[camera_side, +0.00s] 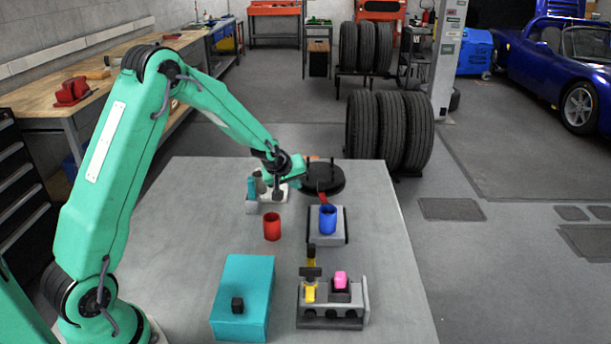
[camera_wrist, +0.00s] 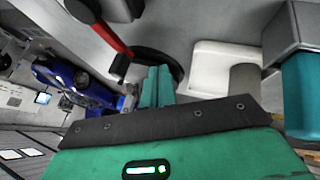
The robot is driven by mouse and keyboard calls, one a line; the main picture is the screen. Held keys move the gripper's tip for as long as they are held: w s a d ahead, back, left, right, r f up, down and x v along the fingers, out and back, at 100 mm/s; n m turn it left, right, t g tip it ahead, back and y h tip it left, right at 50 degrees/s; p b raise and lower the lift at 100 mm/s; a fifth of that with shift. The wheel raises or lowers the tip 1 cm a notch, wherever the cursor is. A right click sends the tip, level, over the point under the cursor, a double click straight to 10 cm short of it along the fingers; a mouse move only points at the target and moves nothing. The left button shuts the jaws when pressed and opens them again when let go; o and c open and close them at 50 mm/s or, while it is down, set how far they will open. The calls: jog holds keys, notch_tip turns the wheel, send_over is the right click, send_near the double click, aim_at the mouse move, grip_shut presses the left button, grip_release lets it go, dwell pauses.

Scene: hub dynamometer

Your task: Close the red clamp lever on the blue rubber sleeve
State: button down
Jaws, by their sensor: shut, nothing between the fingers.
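The blue rubber sleeve (camera_side: 327,220) stands upright on a grey block (camera_side: 342,238) right of the table's middle. The red clamp lever (camera_side: 322,195) shows just behind the sleeve and slants up toward my gripper. In the wrist view the lever (camera_wrist: 108,32) is a red bar with a black end at upper left. My gripper (camera_side: 300,170) is beyond the sleeve, near the lever's far end. In the wrist view its teal fingers (camera_wrist: 157,82) are together and empty, to the right of the lever's black end, with a gap between. I cannot make out the sleeve in the wrist view.
A black round base (camera_side: 334,183) stands close behind my gripper. A white fixture (camera_side: 274,194) with grey and teal pieces is to its left. A red cup (camera_side: 272,226), a teal box (camera_side: 243,290) and a grey fixture (camera_side: 332,316) with yellow and pink parts stand nearer the front.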

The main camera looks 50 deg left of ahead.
jog(key=shift+w+d, duration=0.55)
jog(key=shift+w, duration=0.35)
jog(key=shift+w+d, duration=0.5)
jog(key=shift+w, duration=0.35)
jog(key=shift+w+d+h, duration=0.3)
jog(key=shift+w, duration=0.55)
jog(key=shift+r, duration=0.1)
jog(key=shift+s+a, duration=0.35)
jog(key=shift+s, duration=0.05)
jog(key=s+a, duration=0.2)
jog(key=shift+s, duration=0.3)
jog(key=a+v, duration=0.1)
jog(key=v, duration=0.8)
jog(key=shift+s+r, duration=0.25)
jog(key=shift+s, duration=0.05)
